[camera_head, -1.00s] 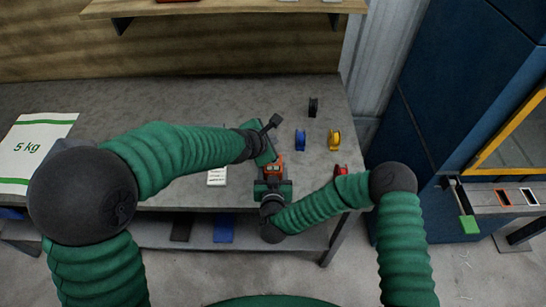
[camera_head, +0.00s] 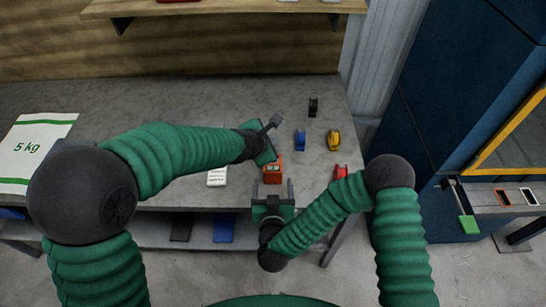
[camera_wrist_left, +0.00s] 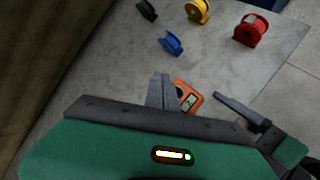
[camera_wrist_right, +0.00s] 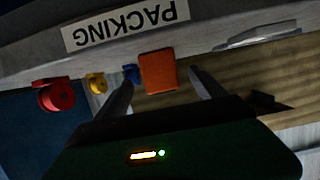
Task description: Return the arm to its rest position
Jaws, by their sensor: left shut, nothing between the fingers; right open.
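A small orange device (camera_head: 273,172) with a pale display stands near the bench's front edge. It also shows in the left wrist view (camera_wrist_left: 187,96) and as a plain orange block in the right wrist view (camera_wrist_right: 157,72). My right gripper (camera_head: 272,185) is open and empty on the near side of the device, its fingers spread and pointing at it. My left gripper (camera_head: 275,122) is shut and empty, just behind the device in the head view. In the left wrist view its closed fingers (camera_wrist_left: 158,90) appear beside the device; I cannot tell whether they touch it.
Black (camera_head: 313,107), blue (camera_head: 300,140), yellow (camera_head: 334,140) and red (camera_head: 340,172) spools stand on the right of the grey bench (camera_head: 230,95). A white label block (camera_head: 217,177) and a 5 kg sack (camera_head: 35,150) lie to the left. A shelf (camera_head: 230,7) hangs above.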

